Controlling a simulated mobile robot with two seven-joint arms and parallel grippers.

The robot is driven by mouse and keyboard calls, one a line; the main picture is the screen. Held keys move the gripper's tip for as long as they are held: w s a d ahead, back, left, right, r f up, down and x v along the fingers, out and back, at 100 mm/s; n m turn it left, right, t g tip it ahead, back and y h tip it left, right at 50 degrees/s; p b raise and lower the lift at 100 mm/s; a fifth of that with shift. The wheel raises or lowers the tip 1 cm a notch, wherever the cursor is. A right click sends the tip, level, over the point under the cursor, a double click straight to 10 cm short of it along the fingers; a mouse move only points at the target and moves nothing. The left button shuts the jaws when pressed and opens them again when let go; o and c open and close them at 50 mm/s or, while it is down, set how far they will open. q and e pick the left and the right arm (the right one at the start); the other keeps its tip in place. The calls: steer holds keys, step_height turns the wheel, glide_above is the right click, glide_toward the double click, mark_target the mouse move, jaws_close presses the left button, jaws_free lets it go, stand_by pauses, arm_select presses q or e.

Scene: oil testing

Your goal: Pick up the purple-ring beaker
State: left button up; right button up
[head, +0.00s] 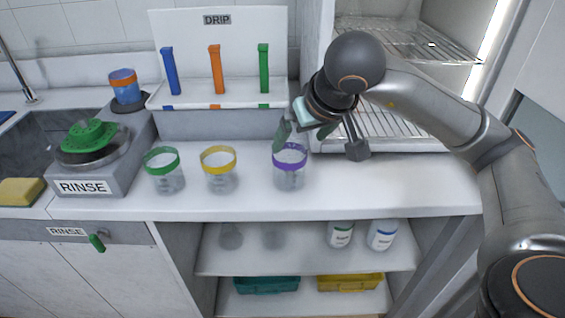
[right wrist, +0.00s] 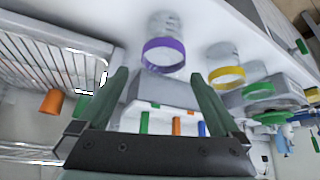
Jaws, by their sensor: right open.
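The purple-ring beaker (head: 290,168) is a clear beaker with a purple band at its rim, standing upright on the white counter. My right gripper (head: 303,134) is open and empty, just above and behind the beaker, with one green finger close to its rim in the head view. In the right wrist view the beaker (right wrist: 163,54) shows beyond and between the two spread fingers (right wrist: 165,95), apart from them. My left gripper is in neither view.
A yellow-ring beaker (head: 219,172) and a green-ring beaker (head: 164,172) stand to the left on the counter (head: 390,185). The DRIP rack (head: 220,95) stands behind. The rinse station (head: 88,182) is at far left. An open cabinet with wire shelves (head: 410,50) is at the back right.

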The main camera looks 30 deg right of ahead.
mark_target(294, 151)
steer(key=x, duration=0.5)
steer(key=shift+a+f, duration=0.1)
steer(key=shift+f, duration=0.3)
steer(key=x, duration=0.5)
steer(key=shift+w+a+f, duration=0.2)
steer(key=shift+a+f, duration=0.05)
steer(key=shift+f, duration=0.1)
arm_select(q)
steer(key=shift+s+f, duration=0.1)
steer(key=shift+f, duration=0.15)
arm_select(e)
steer(key=c, duration=1.2)
steer(key=shift+r, duration=0.15)
